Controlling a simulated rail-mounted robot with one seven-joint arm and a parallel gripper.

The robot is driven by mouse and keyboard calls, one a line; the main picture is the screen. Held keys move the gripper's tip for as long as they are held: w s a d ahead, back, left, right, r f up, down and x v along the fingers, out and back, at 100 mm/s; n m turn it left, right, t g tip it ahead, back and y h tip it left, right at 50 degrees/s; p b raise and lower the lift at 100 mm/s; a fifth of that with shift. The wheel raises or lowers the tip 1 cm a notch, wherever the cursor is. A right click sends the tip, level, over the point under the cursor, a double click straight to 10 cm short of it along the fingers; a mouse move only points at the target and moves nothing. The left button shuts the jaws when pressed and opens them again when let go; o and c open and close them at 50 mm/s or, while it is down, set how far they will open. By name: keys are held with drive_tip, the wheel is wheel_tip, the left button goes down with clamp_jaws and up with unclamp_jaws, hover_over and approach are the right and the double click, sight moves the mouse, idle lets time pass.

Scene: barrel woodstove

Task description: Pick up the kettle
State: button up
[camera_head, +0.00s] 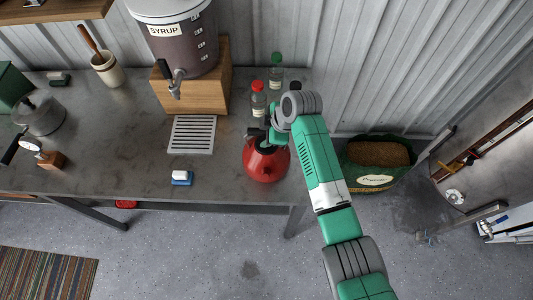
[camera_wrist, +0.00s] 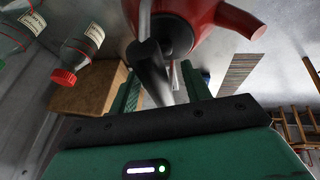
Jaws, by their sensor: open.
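The red kettle (camera_head: 266,166) stands on the grey worktop near its right front corner. In the wrist view its red body (camera_wrist: 205,22) fills the top, upside down to me, with a dark handle (camera_wrist: 152,72) and a grey metal part running toward my gripper. My gripper (camera_head: 264,138) is at the top of the kettle in the head view, partly hidden by my wrist. In the wrist view my gripper (camera_wrist: 163,82) has its green fingers apart, one on each side of the dark handle. I cannot tell whether either finger touches it.
Two bottles, one red-capped (camera_head: 258,98) and one green-capped (camera_head: 276,70), stand behind the kettle. A syrup dispenser (camera_head: 180,38) sits on a wooden box (camera_head: 205,88) with a metal grate (camera_head: 192,135) in front. A blue-and-white block (camera_head: 181,178) lies left of the kettle; worktop between is clear.

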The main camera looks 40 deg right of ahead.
drive_tip(key=shift+c, duration=0.2)
clamp_jaws()
idle(1.1)
drive_tip(key=shift+r, duration=0.1)
